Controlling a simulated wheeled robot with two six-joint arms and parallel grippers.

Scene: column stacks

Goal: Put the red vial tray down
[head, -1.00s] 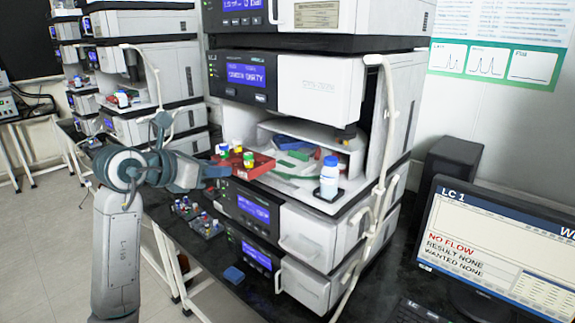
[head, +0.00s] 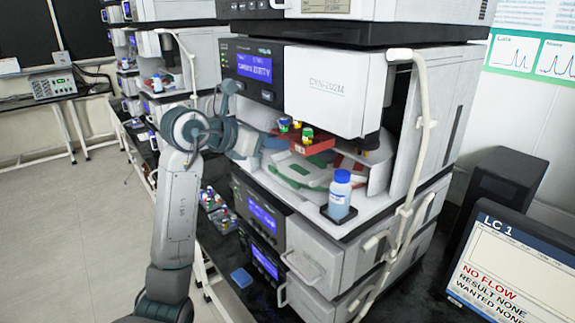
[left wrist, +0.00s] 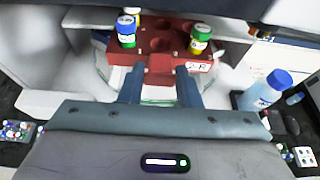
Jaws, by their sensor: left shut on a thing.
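The red vial tray (head: 310,147) is held by my left gripper (head: 275,144) in the open bay of the near instrument stack. In the left wrist view the red tray (left wrist: 158,62) sits at the tips of the left gripper's two fingers (left wrist: 160,80), which are shut on its near grip. In the head view the tray is above the bay's floor, over green and white parts. My right gripper is not in view.
A blue-capped bottle (head: 340,194) stands in a dark holder at the front right of the bay. A white tube (head: 408,180) runs down the stack's right side. Other vial trays (head: 218,208) stand on the dark bench at lower left.

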